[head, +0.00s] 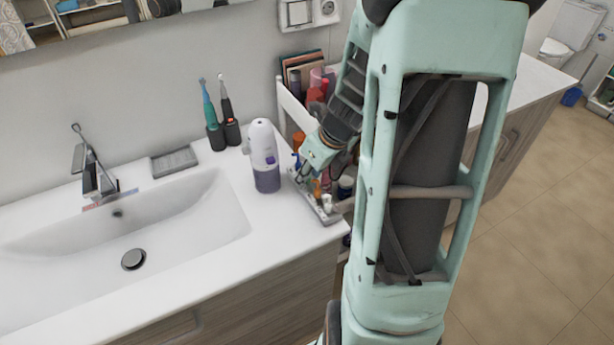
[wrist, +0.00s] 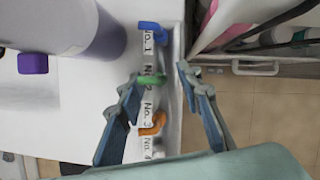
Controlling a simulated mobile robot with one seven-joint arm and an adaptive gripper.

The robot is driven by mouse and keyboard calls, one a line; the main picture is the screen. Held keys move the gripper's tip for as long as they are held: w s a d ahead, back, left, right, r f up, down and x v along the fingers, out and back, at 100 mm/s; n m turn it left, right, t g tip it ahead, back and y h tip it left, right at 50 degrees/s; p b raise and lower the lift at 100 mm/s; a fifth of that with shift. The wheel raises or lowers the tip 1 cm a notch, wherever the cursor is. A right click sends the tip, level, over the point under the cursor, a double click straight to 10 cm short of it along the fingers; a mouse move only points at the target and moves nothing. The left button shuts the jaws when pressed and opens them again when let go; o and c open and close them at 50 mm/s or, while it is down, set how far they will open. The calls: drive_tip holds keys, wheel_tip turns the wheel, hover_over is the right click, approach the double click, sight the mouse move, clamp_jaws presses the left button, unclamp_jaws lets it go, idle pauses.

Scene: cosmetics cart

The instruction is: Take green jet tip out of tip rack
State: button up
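The tip rack (head: 314,207) lies at the counter's right edge. In the wrist view the rack (wrist: 173,110) runs top to bottom with labels No. 1 to No. 4. The green jet tip (wrist: 152,80) stands in it by No. 2, between a blue tip (wrist: 153,34) by No. 1 and an orange tip (wrist: 153,124) by No. 3. A whitish tip shows near No. 4. My gripper (wrist: 160,77) is open, its fingertips on either side of the green tip, with the left one closer. In the head view my gripper (head: 304,172) is over the rack, and the green tip is hard to make out.
A white and purple flosser (head: 264,156) stands just left of the rack. Two electric toothbrushes (head: 214,118) stand by the wall. A cart (head: 284,98) with bottles is beside the counter. The sink (head: 185,225) is to the left.

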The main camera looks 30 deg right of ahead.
drive_tip(key=c, duration=0.8)
drive_tip(key=shift+c, duration=0.2)
drive_tip(key=shift+r, duration=0.2)
